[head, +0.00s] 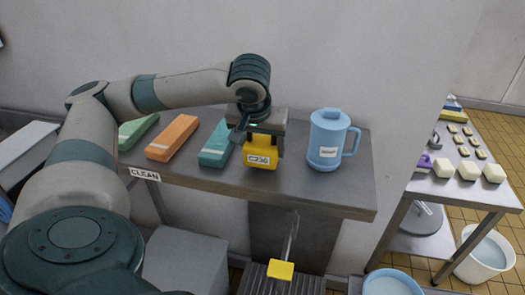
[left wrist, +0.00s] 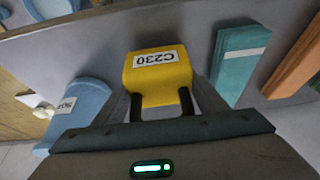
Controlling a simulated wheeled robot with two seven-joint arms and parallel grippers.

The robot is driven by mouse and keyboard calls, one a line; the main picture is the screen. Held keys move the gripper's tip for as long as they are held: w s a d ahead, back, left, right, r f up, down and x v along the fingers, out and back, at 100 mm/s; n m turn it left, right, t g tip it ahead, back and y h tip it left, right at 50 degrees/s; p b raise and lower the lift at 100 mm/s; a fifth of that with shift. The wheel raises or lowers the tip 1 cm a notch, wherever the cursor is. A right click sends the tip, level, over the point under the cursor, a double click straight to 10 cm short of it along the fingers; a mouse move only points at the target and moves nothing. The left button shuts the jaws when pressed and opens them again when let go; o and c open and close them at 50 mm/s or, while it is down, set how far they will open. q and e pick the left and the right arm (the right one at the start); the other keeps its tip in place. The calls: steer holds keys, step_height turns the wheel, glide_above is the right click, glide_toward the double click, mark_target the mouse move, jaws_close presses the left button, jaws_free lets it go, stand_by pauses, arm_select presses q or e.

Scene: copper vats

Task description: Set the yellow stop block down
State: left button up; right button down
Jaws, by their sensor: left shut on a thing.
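The yellow stop block (head: 261,154) carries a white label reading C230. It is in the jaws of my left gripper (head: 259,139), which points down at the metal bench (head: 325,191), between a teal block and a blue jug. In the left wrist view the yellow block (left wrist: 158,77) sits between the two dark fingers (left wrist: 162,104). I cannot tell whether its underside touches the bench top. My right gripper is not in view.
On the bench are a teal block (head: 217,146), an orange block (head: 172,139), a green block (head: 137,130) and a lidded blue jug (head: 328,140). A CLEAN label (head: 145,174) marks the front edge. A second table (head: 456,187) with pale blocks stands right.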

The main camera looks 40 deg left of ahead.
arm_select(q)
steer(key=shift+f, duration=1)
steer(key=shift+f, duration=0.1)
steer(key=o, duration=1.4)
steer(key=shift+o, duration=0.2)
steer(key=shift+s+d+r, duration=0.1)
steer(key=shift+r, duration=0.4)
steer(key=b+v, duration=0.1)
steer(key=v, duration=0.8)
steer(key=shift+r, duration=0.15)
steer(key=shift+v, duration=0.9)
steer(key=shift+o, duration=0.5)
steer(key=shift+s, duration=0.1)
